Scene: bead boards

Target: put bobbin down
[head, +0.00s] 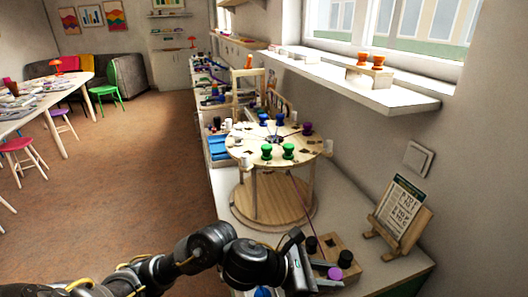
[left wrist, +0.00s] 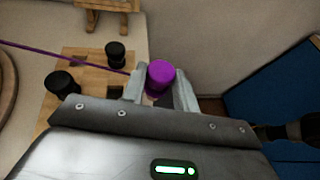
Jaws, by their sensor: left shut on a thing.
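My left gripper (head: 322,277) is shut on a purple bobbin (head: 334,273). In the left wrist view the purple bobbin (left wrist: 160,76) stands between the two fingertips (left wrist: 160,92). A wooden block (left wrist: 88,66) with two black knobs (left wrist: 62,82) (left wrist: 115,53) lies beside it; the bobbin is at the block's right edge in that view. I cannot tell whether the bobbin touches the block. A purple thread (left wrist: 35,50) runs in from the left to the block. The gripper hides part of the block in the head view. My right gripper is not in view.
A round two-tier wooden stand (head: 270,200) carries green, blue, purple and white bobbins with threads. A small easel with a printed card (head: 402,212) stands to the right, near the wall. A shelf (head: 355,88) with orange items juts out above.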

